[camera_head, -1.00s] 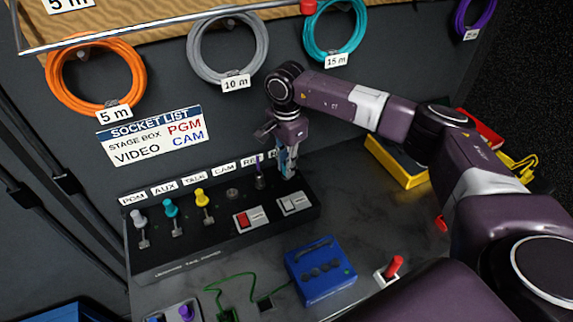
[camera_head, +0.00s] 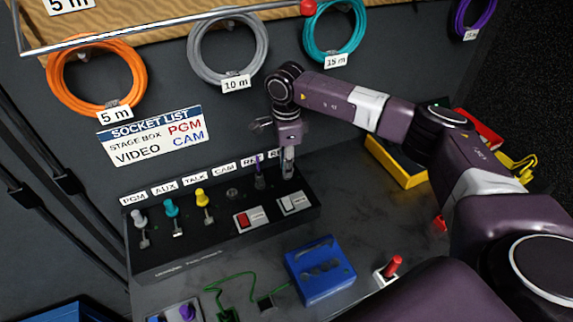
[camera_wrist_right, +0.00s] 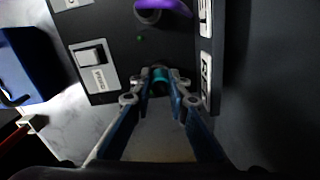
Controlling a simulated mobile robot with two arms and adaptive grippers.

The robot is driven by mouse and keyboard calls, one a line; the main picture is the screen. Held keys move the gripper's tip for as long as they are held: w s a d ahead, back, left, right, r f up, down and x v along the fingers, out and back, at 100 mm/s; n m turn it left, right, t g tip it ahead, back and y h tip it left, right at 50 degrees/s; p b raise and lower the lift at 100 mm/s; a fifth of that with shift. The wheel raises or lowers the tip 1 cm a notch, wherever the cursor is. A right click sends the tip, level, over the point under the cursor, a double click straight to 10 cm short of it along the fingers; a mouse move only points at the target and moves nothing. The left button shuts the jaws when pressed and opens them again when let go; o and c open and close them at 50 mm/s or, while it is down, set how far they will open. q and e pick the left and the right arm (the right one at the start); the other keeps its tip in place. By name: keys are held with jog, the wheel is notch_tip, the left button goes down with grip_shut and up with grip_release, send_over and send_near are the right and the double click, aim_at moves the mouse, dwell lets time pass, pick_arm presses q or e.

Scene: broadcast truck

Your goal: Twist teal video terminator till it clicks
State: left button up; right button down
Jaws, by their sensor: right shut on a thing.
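The teal video terminator (camera_wrist_right: 160,76) shows in the right wrist view between my fingertips, at the face of the black socket panel (camera_wrist_right: 125,25). My right gripper (camera_wrist_right: 160,84) is shut on it. In the head view my right gripper (camera_head: 288,174) points down at the right end of the panel (camera_head: 225,250), right of a purple plug (camera_head: 260,176). The fingers hide the terminator there. I cannot tell how far it is turned. My left gripper is not in view.
White, teal (camera_head: 171,208) and yellow (camera_head: 201,196) plugs stand along the panel's left. A red switch (camera_head: 249,218) and a white switch (camera_head: 294,203) are in front. A blue box (camera_head: 320,270) and a yellow case (camera_head: 395,163) lie on the table.

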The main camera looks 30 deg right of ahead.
jog(key=shift+f+m, duration=0.1)
jog(key=shift+m, duration=1.7)
jog(key=c, duration=2.3)
grip_release()
jog(key=shift+m, duration=0.3)
jog(key=o, duration=0.5)
jog(key=shift+o, duration=0.2)
jog(key=shift+r, duration=3.75)
